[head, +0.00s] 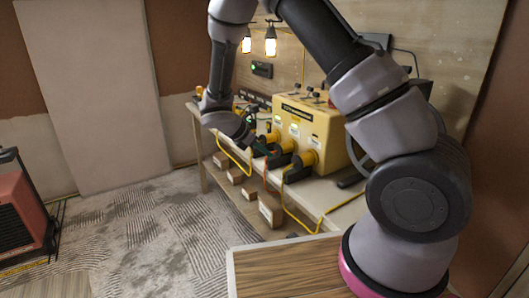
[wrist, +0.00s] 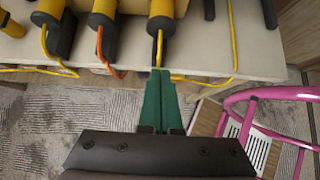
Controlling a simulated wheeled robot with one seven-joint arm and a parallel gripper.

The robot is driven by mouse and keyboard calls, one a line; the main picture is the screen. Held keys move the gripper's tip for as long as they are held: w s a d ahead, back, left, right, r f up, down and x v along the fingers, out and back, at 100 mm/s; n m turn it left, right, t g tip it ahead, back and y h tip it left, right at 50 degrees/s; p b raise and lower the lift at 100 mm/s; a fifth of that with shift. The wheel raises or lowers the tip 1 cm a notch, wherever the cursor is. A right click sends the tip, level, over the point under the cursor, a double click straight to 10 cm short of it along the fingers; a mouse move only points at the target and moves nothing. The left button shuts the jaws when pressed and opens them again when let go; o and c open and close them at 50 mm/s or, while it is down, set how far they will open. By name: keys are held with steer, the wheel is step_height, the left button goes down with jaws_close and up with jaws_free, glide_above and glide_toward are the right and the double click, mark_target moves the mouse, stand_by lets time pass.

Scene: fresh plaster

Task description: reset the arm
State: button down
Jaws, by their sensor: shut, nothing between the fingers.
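My arm reaches from the right of the head view, up out of frame and back down to the bench. My gripper (head: 259,149) is partly hidden there, close in front of the yellow plugs of the yellow box (head: 303,126). In the wrist view my gripper (wrist: 161,75) shows two green fingers lying together, shut with nothing held. Their tips are by the bench's front edge, just below a yellow plug (wrist: 161,22) with a yellow cable in the picture. I cannot tell whether they touch the cable.
The bench (head: 345,213) carries the box, plugs and hanging cables. Cartons (head: 270,210) sit on its lower shelf. Work lamps (head: 270,42) hang above. A red machine (head: 18,212) stands left. A pink tubular frame (wrist: 270,94) is at right. Carpet between machine and bench is clear.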

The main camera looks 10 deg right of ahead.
steer(key=s+d+r+m+t+y, duration=0.1)
steer(key=s+d+r+m+y, duration=0.2)
steer(key=s+r+m, duration=0.4)
steer(key=s+d+r+m+t+y, duration=0.1)
steer(key=s+d+r+m+y, duration=0.2)
steer(key=s+r+m, duration=0.5)
steer(key=s+d+r+m+t+y, duration=0.1)
steer(key=s+d+r+m+y, duration=0.2)
steer(key=s+r+m, duration=0.4)
step_height(320, 180, up, 10)
steer(key=m+y, duration=0.1)
steer(key=m, duration=0.3)
steer(key=shift+s+d+f+t, duration=0.25)
steer(key=shift+s+d+t, duration=0.05)
steer(key=shift+d+t, duration=0.1)
